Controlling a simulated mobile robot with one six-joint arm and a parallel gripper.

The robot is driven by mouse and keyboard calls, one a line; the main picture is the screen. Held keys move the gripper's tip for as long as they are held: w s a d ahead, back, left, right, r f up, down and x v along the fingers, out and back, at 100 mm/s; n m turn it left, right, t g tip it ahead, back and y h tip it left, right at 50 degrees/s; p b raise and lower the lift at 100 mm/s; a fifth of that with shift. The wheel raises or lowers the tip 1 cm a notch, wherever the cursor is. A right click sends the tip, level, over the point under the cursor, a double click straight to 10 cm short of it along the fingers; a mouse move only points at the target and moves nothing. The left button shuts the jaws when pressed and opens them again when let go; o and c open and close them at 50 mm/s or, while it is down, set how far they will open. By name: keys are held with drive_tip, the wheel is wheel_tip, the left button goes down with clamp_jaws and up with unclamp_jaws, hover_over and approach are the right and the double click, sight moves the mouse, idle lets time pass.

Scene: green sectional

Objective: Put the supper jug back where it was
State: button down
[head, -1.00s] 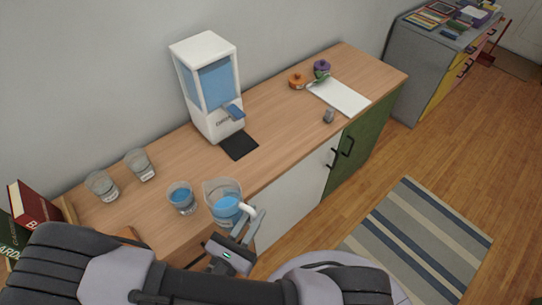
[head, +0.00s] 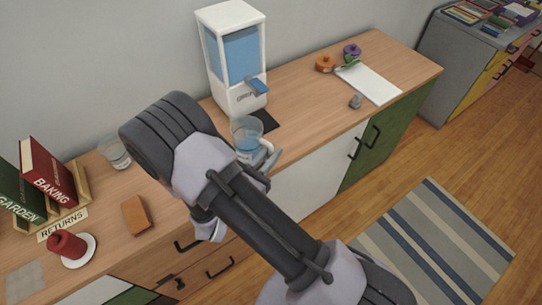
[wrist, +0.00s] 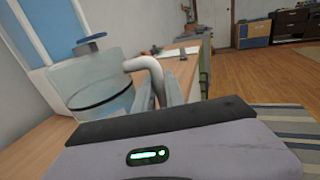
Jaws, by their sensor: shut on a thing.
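The clear jug (head: 246,132) with a white handle is at the front of the wooden counter, just in front of the dispenser's dark mat (head: 267,121). My gripper (head: 264,160) is shut on its handle. In the wrist view the jug (wrist: 100,92) is upright, with the handle (wrist: 150,70) between my fingers (wrist: 163,92). It holds some pale liquid. I cannot tell whether its base touches the counter. The white dispenser (head: 237,95) with blue liquid stands behind it. One empty glass (head: 115,153) shows at left; my arm hides the counter beside it.
At right are a white sheet (head: 370,83), a small grey object (head: 355,101) and small orange and purple pots. Counter between is clear.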

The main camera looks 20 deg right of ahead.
drive_tip(key=c, duration=1.4)
unclamp_jaws()
drive_tip(key=shift+r, duration=0.1)
drive_tip(key=shift+s+a, duration=0.2)
drive_tip(key=shift+a, duration=0.1)
drive_tip(key=p+v, duration=0.3)
drive_tip(key=v, duration=0.8)
drive_tip(key=s+d+r+m+g+y, duration=0.3)
drive_tip(key=s+d+r+m+g, duration=0.3)
drive_tip(key=m, duration=0.3)
drive_tip(key=s+d+r+m+g+y, duration=0.4)
drive_tip(key=r+m+g, duration=0.3)
drive_tip(key=m, duration=0.3)
drive_tip(key=a+r+m+t+y, duration=0.2)
drive_tip(key=r+m+t+y, duration=0.1)
drive_tip(key=r+m+y, duration=0.1)
drive_tip(key=s+a+r+m+t+y, duration=0.1)
drive_tip(key=a+r+m+t+y, duration=0.1)
drive_tip(key=r+m+t+y, duration=0.2)
wheel_tip(320, 180, up, 3)
drive_tip(key=m+y, duration=0.1)
drive_tip(key=m, duration=0.2)
drive_tip(key=shift+s+a, duration=0.35)
drive_tip(key=shift+a, duration=0.05)
